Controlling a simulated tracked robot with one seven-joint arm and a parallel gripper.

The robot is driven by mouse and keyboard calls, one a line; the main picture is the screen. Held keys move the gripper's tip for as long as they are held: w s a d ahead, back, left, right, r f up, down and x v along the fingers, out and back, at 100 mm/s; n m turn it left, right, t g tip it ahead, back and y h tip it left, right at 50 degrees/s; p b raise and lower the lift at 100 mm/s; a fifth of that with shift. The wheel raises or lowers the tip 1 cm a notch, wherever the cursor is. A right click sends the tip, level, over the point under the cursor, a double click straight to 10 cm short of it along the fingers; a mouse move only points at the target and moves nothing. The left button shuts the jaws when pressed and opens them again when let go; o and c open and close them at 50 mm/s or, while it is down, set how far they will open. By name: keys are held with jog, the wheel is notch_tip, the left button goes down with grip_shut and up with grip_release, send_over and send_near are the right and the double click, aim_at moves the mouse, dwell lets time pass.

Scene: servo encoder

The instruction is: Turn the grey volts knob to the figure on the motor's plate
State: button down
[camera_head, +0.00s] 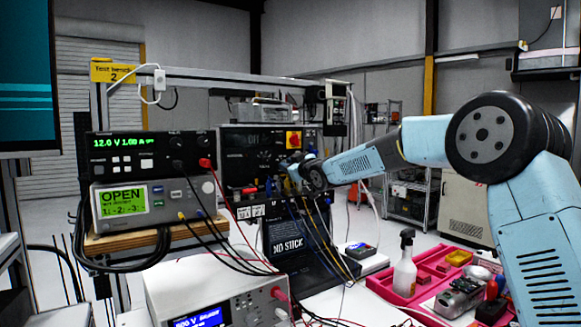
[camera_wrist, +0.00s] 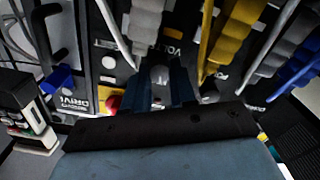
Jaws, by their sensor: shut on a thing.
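My gripper (camera_wrist: 159,88) is shut on the grey volts knob (camera_wrist: 160,74), which shows between its two fingers in the wrist view. Lettering partly readable as "VOLT" (camera_wrist: 173,33) is beside it; the knob's pointer and scale are not readable. In the head view, my gripper (camera_head: 288,166) reaches from the right to the front of a black panel (camera_head: 237,161), and the knob is hidden there. I cannot make out the motor's plate or its figure in either view.
Grey, yellow and blue plugs with leads crowd the panel around my gripper, such as a yellow plug (camera_wrist: 232,38). A power supply (camera_head: 150,150) reading 12.0 V stands left. A red-and-yellow switch (camera_head: 293,140) is above my gripper. A pink tray (camera_head: 385,287) holds parts and a spray bottle (camera_head: 405,265).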

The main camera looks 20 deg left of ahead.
jog(key=m, duration=0.4)
jog(key=shift+r, duration=0.1)
jog(key=m, duration=1)
jog(key=shift+m, duration=0.3)
jog(key=shift+w, duration=0.1)
jog(key=c, duration=0.9)
grip_release()
jog(key=shift+s+d, duration=0.4)
jog(key=shift+d, duration=0.1)
jog(key=v, duration=1.2)
jog(key=shift+s+d, duration=0.15)
